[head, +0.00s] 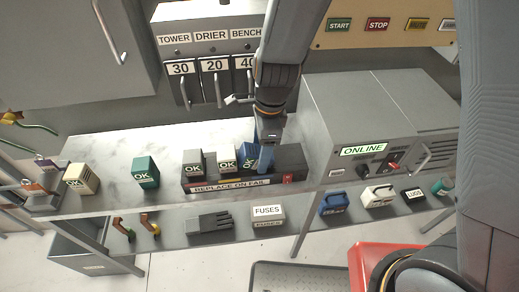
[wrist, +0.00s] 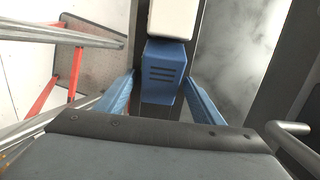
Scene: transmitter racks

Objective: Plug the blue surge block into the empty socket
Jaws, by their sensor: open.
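The blue surge block (head: 249,154), with an OK label, stands at the dark socket strip (head: 290,157), right of a white block (head: 226,158) and a grey block (head: 193,162). My gripper (head: 266,160) is down at the blue block and partly covers it. In the wrist view the blue block (wrist: 164,68) lies between my two blue fingers, which are open with a gap on each side. It is in line with the white block (wrist: 170,18). I cannot tell how deep it sits. No empty socket shows clearly.
A green block (head: 146,173) and a cream block (head: 80,178) stand left on the bench. The grey ONLINE cabinet (head: 345,110) rises close on the right. A red switch (head: 288,178) is at the strip's right end. The marble top behind the strip is clear.

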